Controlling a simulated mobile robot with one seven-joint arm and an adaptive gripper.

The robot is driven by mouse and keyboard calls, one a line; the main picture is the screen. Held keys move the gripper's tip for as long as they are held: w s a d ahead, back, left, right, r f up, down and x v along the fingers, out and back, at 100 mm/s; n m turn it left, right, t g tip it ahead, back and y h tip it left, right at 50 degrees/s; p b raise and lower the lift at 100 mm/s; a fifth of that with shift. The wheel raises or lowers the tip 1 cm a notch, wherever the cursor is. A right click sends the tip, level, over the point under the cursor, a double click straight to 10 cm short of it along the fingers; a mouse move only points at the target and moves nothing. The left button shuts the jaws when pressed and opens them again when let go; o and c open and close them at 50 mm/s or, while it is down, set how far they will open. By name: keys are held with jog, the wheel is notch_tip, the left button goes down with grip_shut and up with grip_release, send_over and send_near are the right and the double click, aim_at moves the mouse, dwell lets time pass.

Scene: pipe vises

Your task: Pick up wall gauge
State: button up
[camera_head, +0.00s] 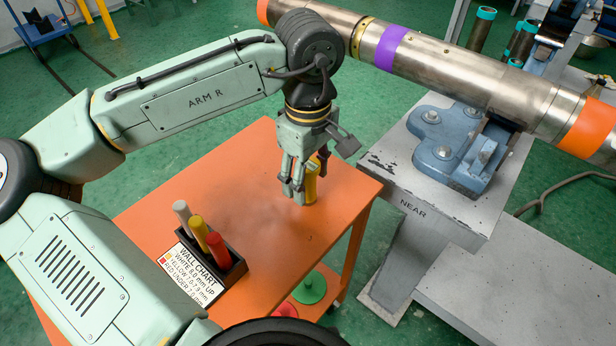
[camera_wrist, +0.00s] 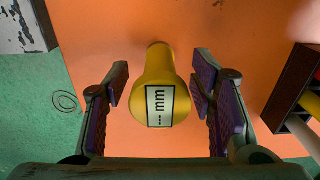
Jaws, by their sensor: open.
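The wall gauge (camera_wrist: 158,75) is a yellow, rounded tool with a small display reading "--- mm". It stands on the orange cart top (camera_head: 262,185). In the head view the gauge (camera_head: 310,187) is partly hidden behind my gripper's fingers. My gripper (camera_head: 298,190) points down over the cart's right part. Gaps show between the gauge and both fingers.
A dark holder (camera_head: 237,268) with white, yellow and red sticks and a wall chart (camera_head: 190,275) sits at the cart's front left. A grey stand (camera_head: 385,150) marked NEAR bears a blue vise (camera_head: 455,150) and a long pipe (camera_head: 460,72) at right. Bare cart top lies left of my gripper.

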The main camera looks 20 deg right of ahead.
jog(key=shift+f, duration=0.35)
jog(key=shift+c, duration=0.2)
grip_shut()
